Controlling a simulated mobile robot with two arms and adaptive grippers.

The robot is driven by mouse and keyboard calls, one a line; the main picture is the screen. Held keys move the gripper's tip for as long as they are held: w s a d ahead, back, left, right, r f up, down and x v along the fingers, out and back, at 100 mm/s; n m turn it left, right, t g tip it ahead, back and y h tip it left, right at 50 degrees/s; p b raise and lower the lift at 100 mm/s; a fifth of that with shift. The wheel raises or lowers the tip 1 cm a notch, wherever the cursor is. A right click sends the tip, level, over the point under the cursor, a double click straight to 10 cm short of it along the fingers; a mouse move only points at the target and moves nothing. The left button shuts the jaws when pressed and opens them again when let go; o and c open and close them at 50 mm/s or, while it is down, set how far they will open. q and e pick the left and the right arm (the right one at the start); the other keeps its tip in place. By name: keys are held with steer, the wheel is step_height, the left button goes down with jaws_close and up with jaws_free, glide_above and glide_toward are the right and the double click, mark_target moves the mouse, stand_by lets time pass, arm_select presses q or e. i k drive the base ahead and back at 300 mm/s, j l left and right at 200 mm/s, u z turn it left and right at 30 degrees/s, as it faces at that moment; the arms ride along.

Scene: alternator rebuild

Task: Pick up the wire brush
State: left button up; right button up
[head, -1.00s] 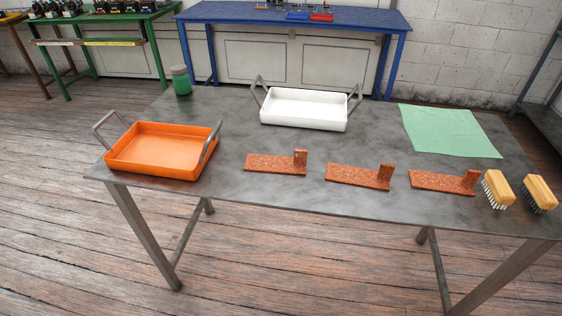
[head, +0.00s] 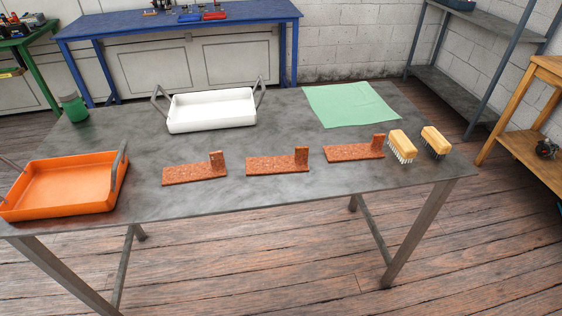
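Two brushes with yellow wooden backs lie at the right end of the grey metal table (head: 222,185). The left brush (head: 402,143) has pale bristles showing along its lower left side. The right brush (head: 436,139) has dark bristles, also on its lower left side. They lie close together with a small gap between them. I cannot tell for certain from the bristles which one is the wire brush. Neither of my grippers shows in the head view.
Three reddish-brown L-shaped pieces (head: 195,173) stand in a row left of the brushes. An orange tray (head: 62,205), a white tray (head: 212,122), a green jar (head: 74,107) and a green cloth (head: 350,104) are also on the table. A wooden shelf (head: 545,115) stands beyond its right end.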

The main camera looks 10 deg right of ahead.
mark_target(438, 142)
steer(key=z, duration=1.35)
steer(key=i+j+u, duration=0.1)
steer(key=i+u, duration=0.15)
steer(key=u, duration=0.2)
steer(key=i+u, duration=0.3)
steer(key=u, duration=0.15)
steer(key=i+z, duration=0.15)
steer(key=z, duration=0.95)
steer(key=i+l+u, duration=0.1)
steer(key=l, duration=0.2)
steer(key=l+u, duration=0.1)
steer(key=l, duration=0.25)
steer(key=i, duration=0.05)
